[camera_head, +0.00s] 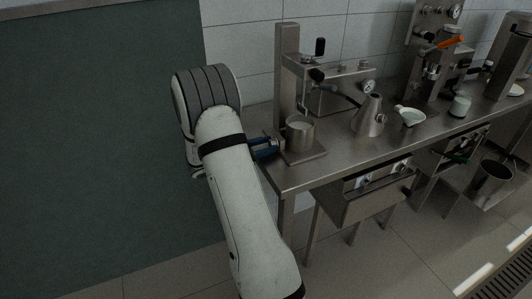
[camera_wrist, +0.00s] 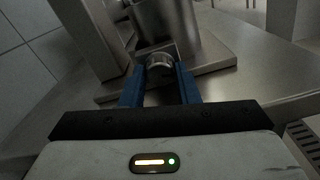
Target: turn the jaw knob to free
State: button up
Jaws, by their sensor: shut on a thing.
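My gripper (camera_wrist: 160,88) has two blue fingers, one on each side of a round metal knob (camera_wrist: 160,66), and is shut on it in the wrist view. The knob sticks out from the base of a metal stand, in front of a steel cup. In the head view my gripper (camera_head: 266,147) reaches in from the left at the table's left end, beside the stand's base plate (camera_head: 305,156). The steel cup (camera_head: 299,133) stands on that plate. The knob is mostly hidden by the fingers in the head view, and its marks cannot be read.
The steel table (camera_head: 330,165) runs to the right. The stand's post (camera_head: 288,75) rises behind the cup. A drawer box (camera_head: 370,190) hangs below the edge. A green wall is at left.

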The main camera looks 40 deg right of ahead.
jog(key=shift+f+m+b, duration=0.15)
jog(key=shift+m+b, duration=0.95)
jog(key=shift+m, duration=0.1)
jog(key=o, duration=1)
jog(key=shift+c, duration=0.2)
jog(key=v, duration=0.8)
jog(key=shift+s, duration=0.1)
